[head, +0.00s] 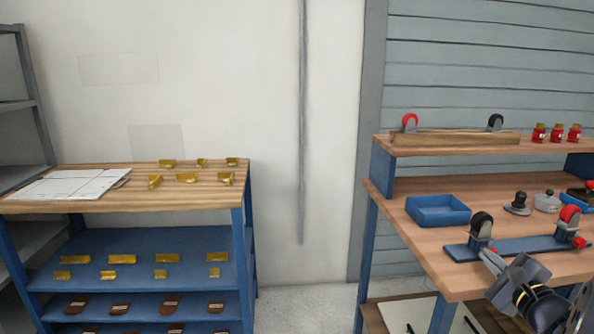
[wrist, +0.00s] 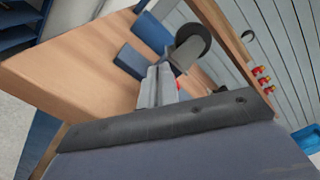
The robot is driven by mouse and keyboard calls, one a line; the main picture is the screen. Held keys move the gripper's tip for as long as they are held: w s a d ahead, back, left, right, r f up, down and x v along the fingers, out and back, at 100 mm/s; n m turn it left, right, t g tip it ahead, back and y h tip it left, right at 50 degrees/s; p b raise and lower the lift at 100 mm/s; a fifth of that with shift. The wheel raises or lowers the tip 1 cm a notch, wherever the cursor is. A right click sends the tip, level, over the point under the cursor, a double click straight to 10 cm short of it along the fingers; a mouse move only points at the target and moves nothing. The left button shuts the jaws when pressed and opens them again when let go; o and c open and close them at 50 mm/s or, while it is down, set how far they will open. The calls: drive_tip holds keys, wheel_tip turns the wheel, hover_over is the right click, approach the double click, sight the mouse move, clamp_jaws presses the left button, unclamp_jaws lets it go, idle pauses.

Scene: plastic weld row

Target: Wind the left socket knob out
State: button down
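A blue bar (head: 520,247) lies on the bench at right and carries two upright grey holders. The left holder (head: 481,242) has a black round top, which also shows in the wrist view (wrist: 192,44). The right holder (head: 569,226) has a red top, with a small red knob (head: 580,242) low at its front. My gripper (head: 490,258) is close in front of the left holder's foot. In the wrist view its fingers (wrist: 158,86) look close together, with a sliver of red (wrist: 178,82) beside them. The left knob is otherwise hidden, so I cannot tell whether they grip it.
A blue tray (head: 438,210), a dark knobbed piece (head: 517,203) and a grey pot (head: 546,201) stand behind the bar. A raised shelf (head: 455,148) runs along the back. A separate bench (head: 160,200) with brass-coloured parts stands left, with open floor between.

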drive_tip(key=shift+f+b, duration=0.45)
drive_tip(key=shift+b, duration=0.65)
drive_tip(key=shift+a, duration=0.2)
drive_tip(key=shift+a+b, duration=0.2)
drive_tip(key=shift+b, duration=0.15)
drive_tip(key=s, duration=0.6)
drive_tip(key=shift+d, duration=0.15)
drive_tip(key=shift+r, duration=0.2)
